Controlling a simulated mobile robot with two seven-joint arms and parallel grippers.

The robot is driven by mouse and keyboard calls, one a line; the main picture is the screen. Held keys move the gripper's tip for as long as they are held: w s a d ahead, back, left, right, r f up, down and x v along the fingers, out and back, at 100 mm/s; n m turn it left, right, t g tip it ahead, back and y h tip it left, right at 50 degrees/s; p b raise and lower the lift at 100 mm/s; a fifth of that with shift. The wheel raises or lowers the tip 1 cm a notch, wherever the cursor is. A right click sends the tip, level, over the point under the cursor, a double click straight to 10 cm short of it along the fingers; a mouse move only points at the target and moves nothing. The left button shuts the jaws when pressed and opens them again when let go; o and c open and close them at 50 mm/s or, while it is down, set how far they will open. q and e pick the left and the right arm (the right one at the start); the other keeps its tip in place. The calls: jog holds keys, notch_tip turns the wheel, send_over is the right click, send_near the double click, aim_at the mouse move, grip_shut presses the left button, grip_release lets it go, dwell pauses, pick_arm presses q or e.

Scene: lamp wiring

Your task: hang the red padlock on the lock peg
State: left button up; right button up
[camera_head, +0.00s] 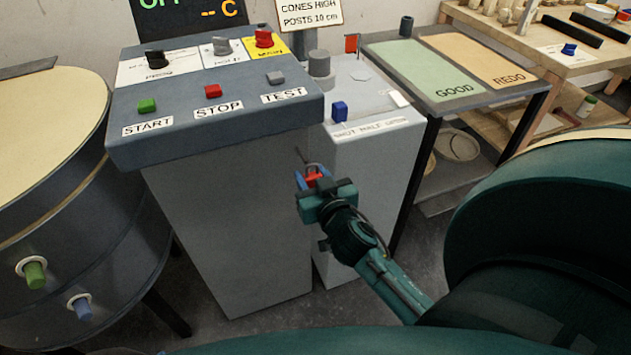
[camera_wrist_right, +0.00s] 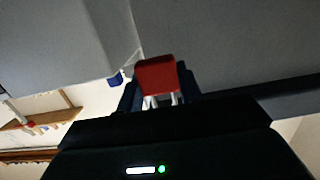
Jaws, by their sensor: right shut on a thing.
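The red padlock (camera_head: 312,177) is held between the fingers of my right gripper (camera_head: 314,182), in front of the grey control console's front face. In the right wrist view the padlock's red body (camera_wrist_right: 158,75) sits between the dark fingertips (camera_wrist_right: 158,92). My left gripper is not in view.
The console (camera_head: 215,118) has START, STOP and TEST buttons above the padlock. A pale pedestal (camera_head: 372,150) with a blue block (camera_head: 339,111) stands to its right. A table with GOOD and REDO areas (camera_head: 428,70) is farther right. A round drum (camera_head: 45,160) stands at left.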

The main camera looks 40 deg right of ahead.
aim_at(298, 159)
jog(key=shift+x, duration=2.05)
jog(key=shift+w+d+f+b, duration=0.1)
jog(key=shift+w+f+b, duration=0.25)
jog(key=shift+b, duration=0.25)
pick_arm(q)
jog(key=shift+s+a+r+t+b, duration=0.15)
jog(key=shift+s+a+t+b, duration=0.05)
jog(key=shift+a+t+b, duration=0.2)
pick_arm(e)
jog(key=shift+w+d+f, duration=0.1)
jog(key=shift+w+f, duration=0.25)
jog(key=shift+w, duration=0.05)
jog(key=o, duration=1.1)
